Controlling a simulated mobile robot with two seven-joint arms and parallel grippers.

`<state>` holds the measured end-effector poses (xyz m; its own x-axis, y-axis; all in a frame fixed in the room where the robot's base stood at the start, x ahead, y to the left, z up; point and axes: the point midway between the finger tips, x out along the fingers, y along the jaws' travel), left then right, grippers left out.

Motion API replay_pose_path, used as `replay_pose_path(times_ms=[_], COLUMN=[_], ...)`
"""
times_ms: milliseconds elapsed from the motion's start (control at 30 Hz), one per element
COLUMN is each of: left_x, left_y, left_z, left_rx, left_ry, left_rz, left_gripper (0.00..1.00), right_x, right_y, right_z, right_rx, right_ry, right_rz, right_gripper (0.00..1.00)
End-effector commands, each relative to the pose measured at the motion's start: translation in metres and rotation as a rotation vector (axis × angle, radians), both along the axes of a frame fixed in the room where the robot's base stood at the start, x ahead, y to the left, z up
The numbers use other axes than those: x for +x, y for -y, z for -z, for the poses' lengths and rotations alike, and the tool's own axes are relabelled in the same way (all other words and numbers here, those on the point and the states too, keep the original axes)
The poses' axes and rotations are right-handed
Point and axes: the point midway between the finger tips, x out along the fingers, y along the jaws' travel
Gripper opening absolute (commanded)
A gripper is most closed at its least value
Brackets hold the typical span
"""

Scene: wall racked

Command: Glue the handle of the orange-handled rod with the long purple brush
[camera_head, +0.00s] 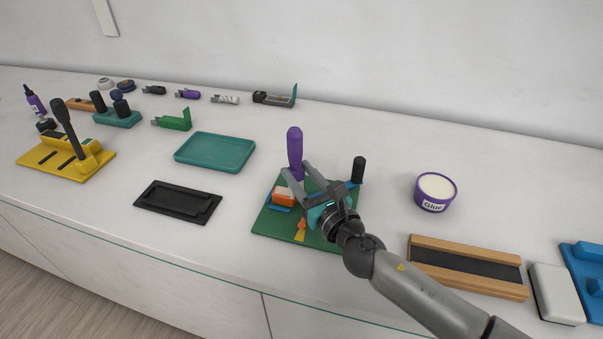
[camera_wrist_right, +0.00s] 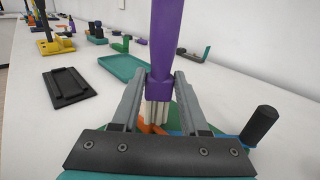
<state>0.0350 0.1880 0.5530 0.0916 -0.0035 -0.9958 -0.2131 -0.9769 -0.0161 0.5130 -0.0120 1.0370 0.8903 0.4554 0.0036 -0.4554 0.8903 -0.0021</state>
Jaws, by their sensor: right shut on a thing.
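The long purple brush (camera_head: 295,145) stands roughly upright over the green mat at the middle of the counter. My right gripper (camera_head: 297,172) is shut on it; in the right wrist view the fingers (camera_wrist_right: 163,78) close on the purple brush (camera_wrist_right: 166,38) just above its pale bristles (camera_wrist_right: 157,113). An orange part (camera_head: 301,225) with a yellow piece lies on the green mat (camera_head: 268,222), and orange shows below the bristles (camera_wrist_right: 150,129). I cannot tell whether this is the rod's handle, or whether the bristles touch it. The purple glue tub (camera_head: 435,204) stands open to the right. My left gripper is out of view.
An orange-and-white block (camera_head: 284,197) and a black-handled upright tool (camera_head: 358,170) are on the green mat. A teal tray (camera_head: 215,152) and black tray (camera_head: 178,202) lie left. A wooden-edged block (camera_head: 467,266) lies front right. The counter around the glue tub is clear.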

Motion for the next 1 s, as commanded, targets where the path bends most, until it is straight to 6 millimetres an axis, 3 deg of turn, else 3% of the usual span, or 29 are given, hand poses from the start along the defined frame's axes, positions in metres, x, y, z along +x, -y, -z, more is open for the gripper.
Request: replay_pose_path(times_ms=[1000], left_x=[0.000], left_y=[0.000], left_z=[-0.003], left_rx=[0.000], left_ry=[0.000], left_rz=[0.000], left_gripper=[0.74], right_x=[0.014], right_y=[-0.045], right_z=[0.002], right_rx=[-0.001], right_ry=[-0.002], right_rz=[-0.001], right_gripper=[0.00])
